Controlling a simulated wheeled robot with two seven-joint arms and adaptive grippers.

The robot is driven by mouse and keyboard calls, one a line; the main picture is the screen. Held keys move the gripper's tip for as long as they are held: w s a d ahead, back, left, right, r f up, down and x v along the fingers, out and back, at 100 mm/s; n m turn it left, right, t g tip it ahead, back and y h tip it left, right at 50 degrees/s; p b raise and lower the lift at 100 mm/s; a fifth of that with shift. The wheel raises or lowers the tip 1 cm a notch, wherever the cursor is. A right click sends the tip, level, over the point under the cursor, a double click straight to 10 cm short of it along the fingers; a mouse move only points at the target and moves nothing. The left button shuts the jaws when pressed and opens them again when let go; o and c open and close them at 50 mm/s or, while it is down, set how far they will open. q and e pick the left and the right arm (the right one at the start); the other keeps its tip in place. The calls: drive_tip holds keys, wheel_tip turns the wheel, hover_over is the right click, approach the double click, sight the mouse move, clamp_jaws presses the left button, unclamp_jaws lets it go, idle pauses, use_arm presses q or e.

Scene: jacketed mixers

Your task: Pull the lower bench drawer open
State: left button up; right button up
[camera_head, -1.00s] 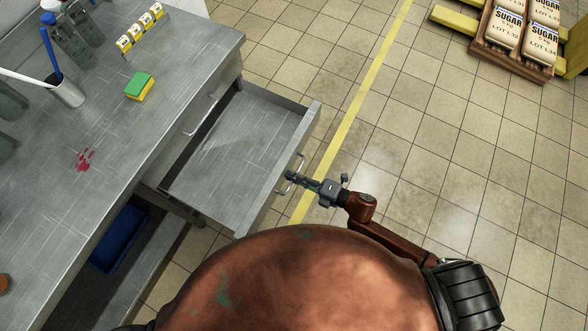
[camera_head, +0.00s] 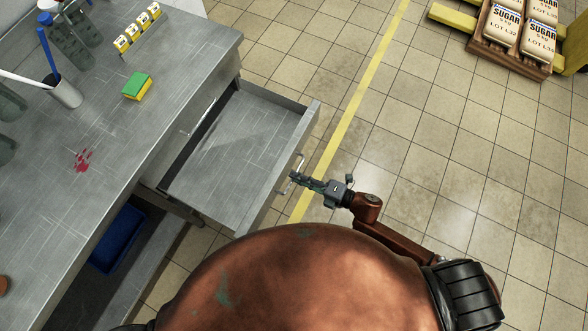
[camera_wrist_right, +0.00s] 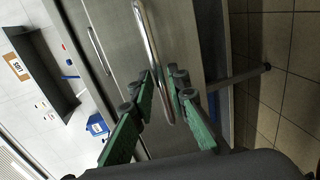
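The lower bench drawer (camera_head: 235,150) stands pulled out from the steel bench, and its inside looks empty. Its bar handle (camera_head: 291,176) is on the front panel, and the handle also shows large in the right wrist view (camera_wrist_right: 150,45). My right gripper (camera_head: 297,178) is at this handle. In the right wrist view its green fingers (camera_wrist_right: 160,82) stand apart, one on each side of the bar's lower part, with gaps visible. Part of the handle is hidden by the fingers in the head view. My left gripper is not in view.
The upper drawer handle (camera_head: 197,117) sits on a closed front above. A blue bin (camera_head: 118,238) is below. Tiled floor right of the drawer is clear.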

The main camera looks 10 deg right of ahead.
drive_tip(key=v, duration=1)
drive_tip(key=shift+d, duration=0.15)
